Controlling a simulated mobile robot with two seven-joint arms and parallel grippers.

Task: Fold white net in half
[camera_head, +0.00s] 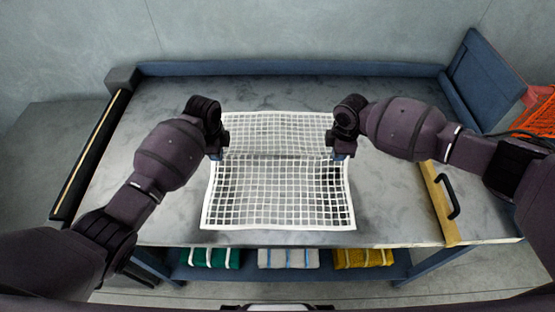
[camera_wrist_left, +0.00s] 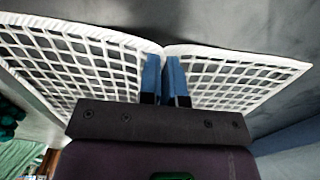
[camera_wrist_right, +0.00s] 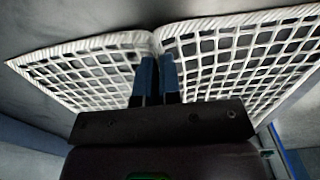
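The white net (camera_head: 280,190) lies spread over the middle of the grey table, with a crease running across it between my two grippers. Its near part looks raised or bowed; its far part lies flatter. My left gripper (camera_head: 219,154) is at the net's left edge, and my right gripper (camera_head: 341,155) is at its right edge, both about mid-length. In the left wrist view the blue fingers (camera_wrist_left: 163,75) are close together with the net's border (camera_wrist_left: 130,40) drawn in between them. The right wrist view shows the same pinch at the fingers (camera_wrist_right: 157,75) on the border (camera_wrist_right: 110,41).
The grey table top (camera_head: 130,190) is clear around the net. A yellow board with a black handle (camera_head: 440,203) lies at the right. A blue rail (camera_head: 290,68) runs along the back. Folded green (camera_head: 211,258), white (camera_head: 288,258) and yellow (camera_head: 363,258) cloths or nets sit below. Orange netting (camera_head: 542,115) is far right.

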